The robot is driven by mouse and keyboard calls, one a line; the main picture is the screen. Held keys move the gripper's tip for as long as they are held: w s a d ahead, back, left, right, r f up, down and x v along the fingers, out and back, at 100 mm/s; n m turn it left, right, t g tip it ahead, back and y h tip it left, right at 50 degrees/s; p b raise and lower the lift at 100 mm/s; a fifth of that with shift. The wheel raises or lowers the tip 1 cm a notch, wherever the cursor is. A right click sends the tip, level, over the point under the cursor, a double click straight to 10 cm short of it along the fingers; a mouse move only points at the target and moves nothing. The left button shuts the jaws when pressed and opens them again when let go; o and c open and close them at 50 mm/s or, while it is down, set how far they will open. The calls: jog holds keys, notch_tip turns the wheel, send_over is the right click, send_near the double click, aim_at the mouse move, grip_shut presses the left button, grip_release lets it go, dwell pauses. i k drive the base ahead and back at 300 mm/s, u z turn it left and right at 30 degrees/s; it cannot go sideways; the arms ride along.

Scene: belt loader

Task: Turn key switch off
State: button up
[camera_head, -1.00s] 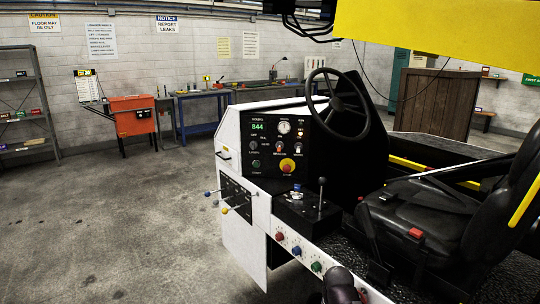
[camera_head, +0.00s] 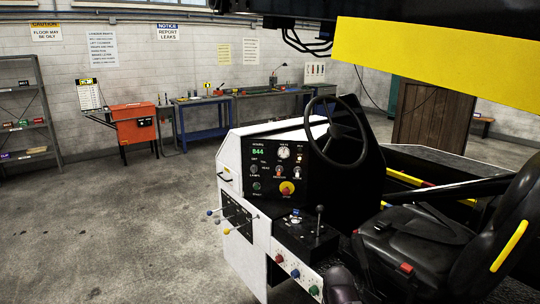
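The dashboard panel (camera_head: 262,166) of the loader faces me near the middle of the view, with a lit green readout (camera_head: 261,151) and a round white gauge (camera_head: 284,152). Small switches and knobs sit below them, including a dark one (camera_head: 255,170) on the left and two on the right. I cannot tell for sure which is the key switch or how it is turned. A red stop button on a yellow base (camera_head: 286,188) is at the panel's lower right. My gripper is not in view; a dark rounded part at the bottom edge may belong to my arm.
A steering wheel (camera_head: 336,132) stands right of the panel, near the black seat (camera_head: 420,240). Levers with coloured knobs (camera_head: 228,231) stick out from the loader's left side. A yellow beam (camera_head: 440,60) hangs overhead at right. The floor (camera_head: 110,235) at left is clear.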

aim_at(295, 220)
jog(key=k, duration=0.65)
jog(key=u, duration=0.2)
jog(key=i, duration=1.55)
jog(key=z, duration=0.2)
